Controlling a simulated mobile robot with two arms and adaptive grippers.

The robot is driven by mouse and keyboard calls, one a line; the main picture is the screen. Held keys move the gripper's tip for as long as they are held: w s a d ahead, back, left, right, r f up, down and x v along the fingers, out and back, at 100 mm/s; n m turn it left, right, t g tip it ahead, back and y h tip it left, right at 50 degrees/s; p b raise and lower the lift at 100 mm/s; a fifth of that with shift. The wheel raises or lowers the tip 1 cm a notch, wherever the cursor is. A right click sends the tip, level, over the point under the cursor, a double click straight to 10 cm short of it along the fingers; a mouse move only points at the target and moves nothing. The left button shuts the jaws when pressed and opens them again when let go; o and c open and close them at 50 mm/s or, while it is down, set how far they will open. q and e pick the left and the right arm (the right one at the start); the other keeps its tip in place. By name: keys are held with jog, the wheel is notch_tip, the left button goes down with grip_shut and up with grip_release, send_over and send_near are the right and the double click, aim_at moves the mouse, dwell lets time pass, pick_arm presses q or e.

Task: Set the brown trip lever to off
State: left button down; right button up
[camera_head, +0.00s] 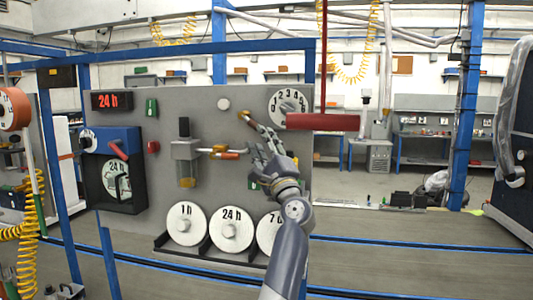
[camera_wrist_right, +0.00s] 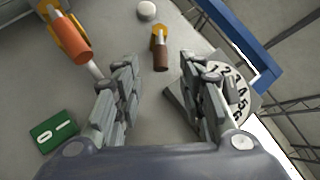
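The brown trip lever (camera_wrist_right: 160,56) has a short brown grip on a yellow mount and points toward my right gripper in the wrist view. In the head view its yellow mount (camera_head: 243,115) shows high on the grey panel, left of the numbered dial. My right gripper (camera_wrist_right: 158,72) is open, with its fingers spread to either side of the lever's line. The grip's end lies near the fingertip gap, and I see no contact. In the head view my right gripper (camera_head: 258,143) reaches up to the panel just below the lever and partly covers it. My left gripper is not in view.
An orange-handled lever (camera_wrist_right: 70,38) sits left of the gripper in the wrist view. A numbered dial (camera_wrist_right: 232,88) lies close to the right finger. A green switch (camera_wrist_right: 54,133) is at lower left. A red bar (camera_head: 322,122) juts across the panel's right edge.

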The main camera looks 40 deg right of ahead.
jog(key=shift+v, duration=1.9)
jog(key=shift+c, duration=0.4)
